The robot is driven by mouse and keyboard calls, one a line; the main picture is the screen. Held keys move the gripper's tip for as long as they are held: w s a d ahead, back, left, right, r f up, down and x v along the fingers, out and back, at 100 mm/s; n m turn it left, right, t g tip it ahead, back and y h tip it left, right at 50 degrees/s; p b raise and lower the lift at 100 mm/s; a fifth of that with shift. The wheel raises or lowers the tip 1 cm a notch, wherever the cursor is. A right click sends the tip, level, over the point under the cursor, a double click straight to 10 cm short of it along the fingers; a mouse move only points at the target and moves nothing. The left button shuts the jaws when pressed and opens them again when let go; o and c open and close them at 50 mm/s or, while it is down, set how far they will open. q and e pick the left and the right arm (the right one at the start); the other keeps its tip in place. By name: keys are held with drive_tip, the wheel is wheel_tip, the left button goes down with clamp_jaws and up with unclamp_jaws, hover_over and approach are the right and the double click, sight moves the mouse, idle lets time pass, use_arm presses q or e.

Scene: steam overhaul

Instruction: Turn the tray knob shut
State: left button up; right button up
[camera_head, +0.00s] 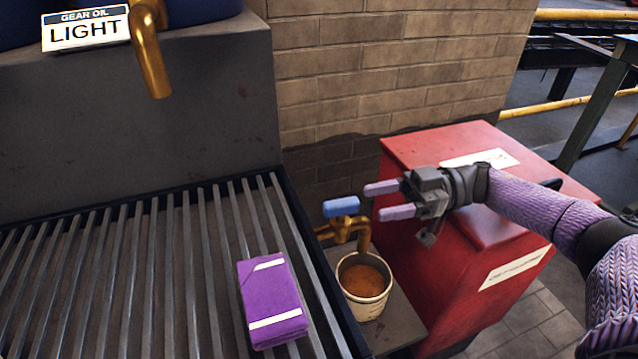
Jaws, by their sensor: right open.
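The tray knob (341,206) is a small blue handle on top of a brass tap (345,231) at the right edge of the slatted drain tray (170,262). The tap's spout points down over a pale cup (363,287) holding brown liquid. My right gripper (378,201) comes in from the right. Its two purple fingers are apart, empty, and point left toward the knob, with a small gap between fingertips and knob. I cannot tell whether liquid is flowing from the spout. My left gripper is not in view.
A purple package (271,302) lies on the slats. A red cabinet (455,275) stands under and behind my right gripper. A brass spout (151,65) hangs at upper left beside the gear oil sign (86,29). A brick wall (390,65) stands behind.

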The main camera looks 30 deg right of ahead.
sight(323, 211)
drive_tip(key=b+x, duration=0.1)
drive_tip(key=x, duration=0.5)
drive_tip(key=shift+w+a, duration=0.25)
drive_tip(key=shift+a, duration=0.05)
drive_tip(key=shift+w+a, duration=0.1)
drive_tip(key=shift+a, duration=0.3)
drive_tip(key=shift+c, duration=0.3)
clamp_jaws()
